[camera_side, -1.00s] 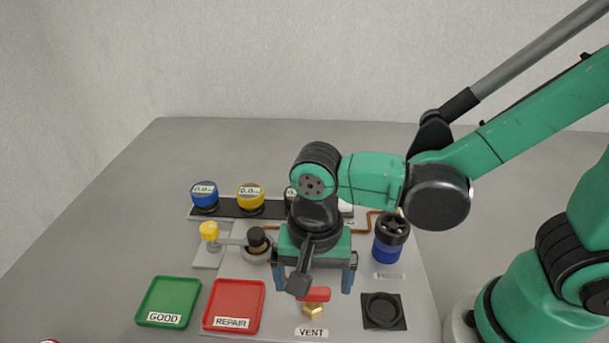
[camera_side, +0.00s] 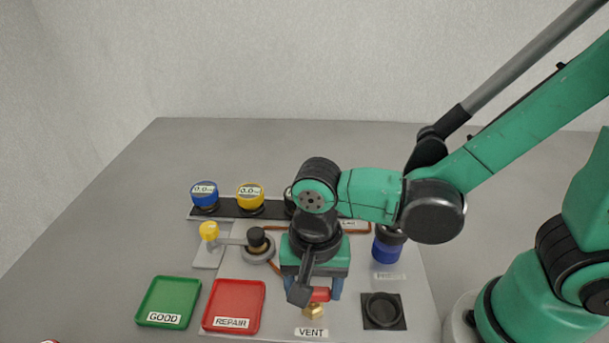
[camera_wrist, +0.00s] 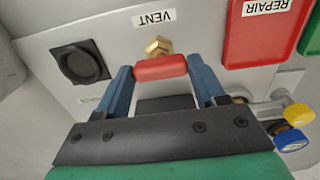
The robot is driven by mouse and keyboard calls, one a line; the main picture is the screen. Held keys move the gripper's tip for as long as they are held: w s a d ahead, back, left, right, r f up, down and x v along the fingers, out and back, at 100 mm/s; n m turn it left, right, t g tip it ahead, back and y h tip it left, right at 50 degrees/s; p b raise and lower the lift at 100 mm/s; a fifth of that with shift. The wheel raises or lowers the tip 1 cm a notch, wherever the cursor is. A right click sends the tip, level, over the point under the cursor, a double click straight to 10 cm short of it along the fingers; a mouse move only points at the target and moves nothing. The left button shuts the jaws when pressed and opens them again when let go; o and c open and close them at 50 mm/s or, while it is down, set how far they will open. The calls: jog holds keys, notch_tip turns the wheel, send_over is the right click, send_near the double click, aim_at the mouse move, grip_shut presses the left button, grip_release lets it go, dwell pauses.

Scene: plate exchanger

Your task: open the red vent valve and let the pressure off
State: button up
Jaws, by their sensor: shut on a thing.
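The red vent valve handle (camera_side: 320,294) sits on a brass fitting (camera_side: 313,312) behind the VENT label (camera_side: 311,332). My gripper (camera_side: 318,297) is low over the valve, with its blue fingers on either side of the handle. In the wrist view the red handle (camera_wrist: 160,68) spans crosswise between the fingertips of my gripper (camera_wrist: 162,72), which is shut on it. The brass fitting (camera_wrist: 158,46) shows just beyond it. My wrist partly hides the handle in the side view.
A red REPAIR tray (camera_side: 233,297) and a green GOOD tray (camera_side: 168,295) lie left. A black square socket (camera_side: 383,310) is right, with a blue cylinder (camera_side: 387,250) behind. Blue (camera_side: 204,192) and yellow (camera_side: 250,192) gauges, apparently reading 0.0, stand at back. A yellow-knobbed lever (camera_side: 209,231) is left.

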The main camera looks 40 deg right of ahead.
jog(key=shift+n, duration=0.3)
jog(key=n, duration=0.3)
jog(key=shift+n, duration=0.3)
jog(key=n, duration=0.4)
jog(key=shift+n, duration=0.3)
jog(key=n, duration=0.9)
jog(key=o, duration=1.3)
